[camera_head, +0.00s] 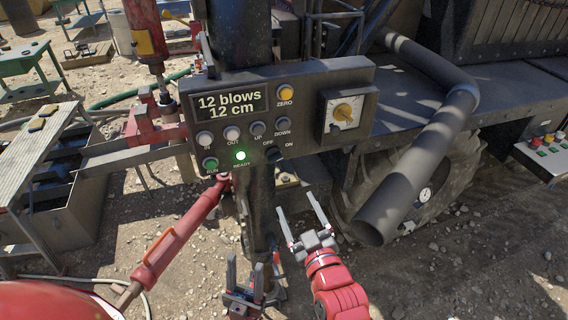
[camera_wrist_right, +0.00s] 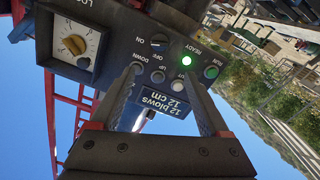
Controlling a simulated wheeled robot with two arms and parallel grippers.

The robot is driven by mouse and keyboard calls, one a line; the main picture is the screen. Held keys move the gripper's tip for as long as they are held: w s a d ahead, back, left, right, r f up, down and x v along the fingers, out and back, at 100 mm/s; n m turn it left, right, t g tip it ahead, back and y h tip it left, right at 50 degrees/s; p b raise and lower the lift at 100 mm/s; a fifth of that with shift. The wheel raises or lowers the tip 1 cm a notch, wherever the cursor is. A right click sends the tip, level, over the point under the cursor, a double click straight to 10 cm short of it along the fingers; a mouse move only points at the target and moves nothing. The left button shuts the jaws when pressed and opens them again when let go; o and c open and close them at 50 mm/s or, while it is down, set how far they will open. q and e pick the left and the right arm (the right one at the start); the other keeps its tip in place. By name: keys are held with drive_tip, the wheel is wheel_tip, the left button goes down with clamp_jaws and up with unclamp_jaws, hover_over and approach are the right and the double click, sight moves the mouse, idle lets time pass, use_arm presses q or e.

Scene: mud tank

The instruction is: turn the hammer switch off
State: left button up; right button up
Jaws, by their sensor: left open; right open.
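The black hammer switch (camera_head: 274,154) sits low on the grey control panel (camera_head: 370,75), by the OFF and ON labels. It also shows as a dark knob in the right wrist view (camera_wrist_right: 160,41), where the panel is upside down. I cannot tell which label it points to. My right gripper (camera_head: 297,203) is open and empty, below and right of the switch in the head view. Its fingers (camera_wrist_right: 167,95) reach toward the panel in the right wrist view, apart from the switch. My left gripper (camera_head: 245,262) is open and empty, low in the head view.
The panel's display (camera_head: 230,104) reads 12 blows, 12 cm. The green READY lamp (camera_head: 240,156) is lit. Several buttons and a yellow dial (camera_head: 343,112) surround the switch. A thick dark pipe (camera_head: 415,150) hangs right of my right gripper. A dark post (camera_head: 262,200) stands below the panel.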

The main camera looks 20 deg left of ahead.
drive_tip(key=b, duration=1.3)
approach(276, 161)
drive_tip(key=p+x, duration=0.1)
drive_tip(key=x, duration=0.2)
drive_tip(key=p+x, duration=0.2)
drive_tip(key=x, duration=0.2)
drive_tip(key=shift+w+a+r, duration=0.15)
drive_tip(key=shift+w+r, duration=0.05)
drive_tip(key=shift+w, duration=0.1)
drive_tip(key=shift+w+a+f+p, duration=0.1)
drive_tip(key=shift+w+a+p, duration=0.25)
drive_tip(key=shift+w, duration=0.2)
clamp_jaws()
